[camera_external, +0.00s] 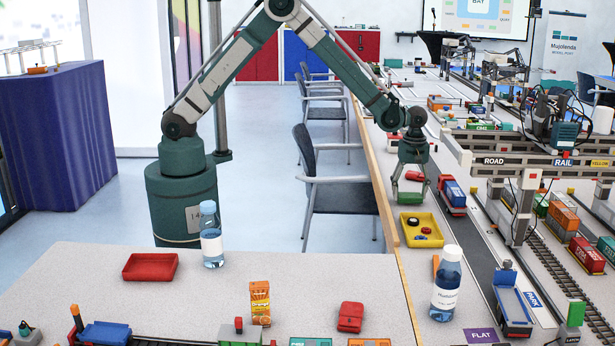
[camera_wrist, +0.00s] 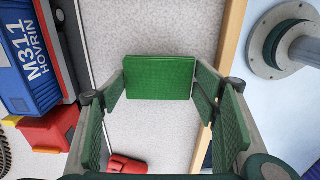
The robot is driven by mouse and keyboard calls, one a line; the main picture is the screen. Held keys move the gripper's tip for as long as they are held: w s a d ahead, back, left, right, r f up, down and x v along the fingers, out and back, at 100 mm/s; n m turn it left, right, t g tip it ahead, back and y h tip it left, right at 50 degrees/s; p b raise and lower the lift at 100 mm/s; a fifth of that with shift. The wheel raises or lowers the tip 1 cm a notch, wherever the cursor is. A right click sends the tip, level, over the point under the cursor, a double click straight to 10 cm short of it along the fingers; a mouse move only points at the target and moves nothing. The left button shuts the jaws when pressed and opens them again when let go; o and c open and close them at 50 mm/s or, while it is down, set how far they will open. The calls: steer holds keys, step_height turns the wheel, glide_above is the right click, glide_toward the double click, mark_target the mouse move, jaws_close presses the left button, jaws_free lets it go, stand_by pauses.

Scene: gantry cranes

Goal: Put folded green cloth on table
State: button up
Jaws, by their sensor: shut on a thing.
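The folded green cloth (camera_wrist: 160,78) is a flat green rectangular block between the fingertips of my gripper (camera_wrist: 161,90) in the wrist view. My gripper is shut on its two sides. In the external view my gripper (camera_external: 410,192) points down over the left edge of the long grey table (camera_external: 388,130) at right, with the green cloth (camera_external: 409,199) low between its fingers. I cannot tell whether the cloth touches the tabletop. A second grey table (camera_external: 220,290) stands in front.
A yellow tray (camera_external: 440,238) with small items lies just in front of my gripper. A blue truck (camera_external: 454,194) is close on the right, and a red toy car (camera_wrist: 128,163) is nearby. Bottles (camera_external: 446,285), (camera_external: 210,236) stand nearer the camera. A chair (camera_external: 335,190) is to the left.

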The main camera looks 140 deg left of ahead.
mark_target(409, 195)
steer(key=shift+f+b, duration=0.35)
steer(key=shift+f, duration=0.25)
stand_by(0.3)
steer(key=o, duration=0.9)
steer(key=shift+r, duration=0.2)
step_height(409, 195, up, 12)
steer(key=shift+f, duration=0.15)
stand_by(0.3)
